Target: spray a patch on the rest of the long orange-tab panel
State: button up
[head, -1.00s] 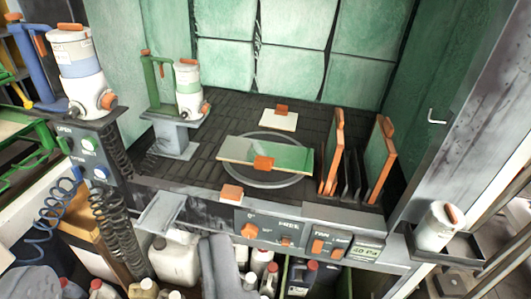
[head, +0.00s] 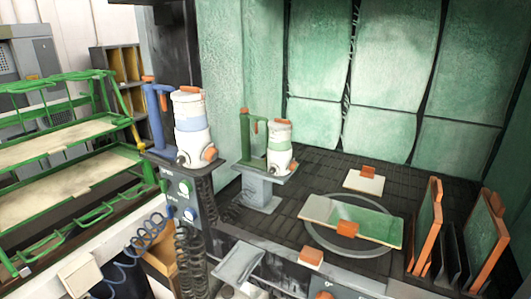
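The long panel (head: 318,208) lies across a round turntable (head: 378,250) in the booth. Its left end is bare cream and the rest is green. A white spray canister with a blue band (head: 192,140) stands beside a blue handle (head: 157,115) on a dark column at the left. A second canister with a green band (head: 279,145) stands beside a green handle (head: 254,140) on a grey pedestal. My gripper is not in view.
A small cream panel with an orange tab (head: 365,182) lies behind the turntable. Orange-edged panels (head: 428,225) stand upright at the right. A green rack with shelves (head: 62,150) fills the left. A coiled blue hose (head: 150,235) hangs by the column.

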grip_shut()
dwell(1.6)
